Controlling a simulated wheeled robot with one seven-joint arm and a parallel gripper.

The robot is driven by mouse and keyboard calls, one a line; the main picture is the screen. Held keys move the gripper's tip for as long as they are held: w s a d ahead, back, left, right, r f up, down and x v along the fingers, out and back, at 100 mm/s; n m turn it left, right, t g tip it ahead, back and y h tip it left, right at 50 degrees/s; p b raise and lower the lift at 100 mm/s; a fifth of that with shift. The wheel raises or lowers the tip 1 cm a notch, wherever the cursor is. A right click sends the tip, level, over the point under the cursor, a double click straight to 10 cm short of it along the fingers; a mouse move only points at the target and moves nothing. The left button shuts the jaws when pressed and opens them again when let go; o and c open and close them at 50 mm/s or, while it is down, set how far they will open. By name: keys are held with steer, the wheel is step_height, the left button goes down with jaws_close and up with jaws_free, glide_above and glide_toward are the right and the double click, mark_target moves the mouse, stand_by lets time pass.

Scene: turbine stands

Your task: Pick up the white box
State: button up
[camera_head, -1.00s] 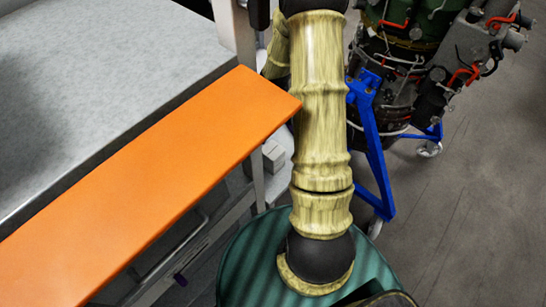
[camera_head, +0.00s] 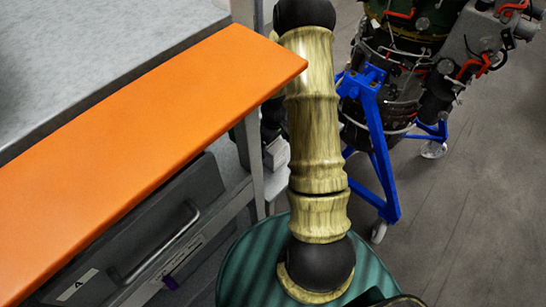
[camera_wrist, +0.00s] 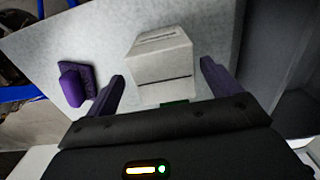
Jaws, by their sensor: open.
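In the wrist view, the white box (camera_wrist: 162,58) stands on a pale grey surface (camera_wrist: 215,40), with a dark seam across its front. My gripper (camera_wrist: 162,70) has its two purple fingers spread apart, one toward each side of the box; I cannot tell whether they touch it. In the head view, a small whitish block (camera_head: 277,153) shows beside my arm under the bench, and may be the same box. My gripper is mostly hidden behind the arm there.
A purple block (camera_wrist: 73,86) lies left of the left finger, and a green piece (camera_wrist: 176,103) shows below the box. An orange board (camera_head: 150,150) edges the grey bench. A dark case (camera_head: 150,235) sits below. A blue-framed turbine stand (camera_head: 375,140) is at right.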

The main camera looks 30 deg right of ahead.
steer(key=shift+f, duration=0.1)
steer(key=f+b, duration=0.2)
steer(key=f, duration=0.1)
steer(key=f+b, duration=0.2)
steer(key=shift+a+f, duration=0.15)
steer(key=shift+a, duration=0.1)
stand_by(0.6)
steer(key=c, duration=1.5)
step_height(320, 180, up, 10)
steer(key=b, duration=0.2)
steer(key=shift+b, duration=0.35)
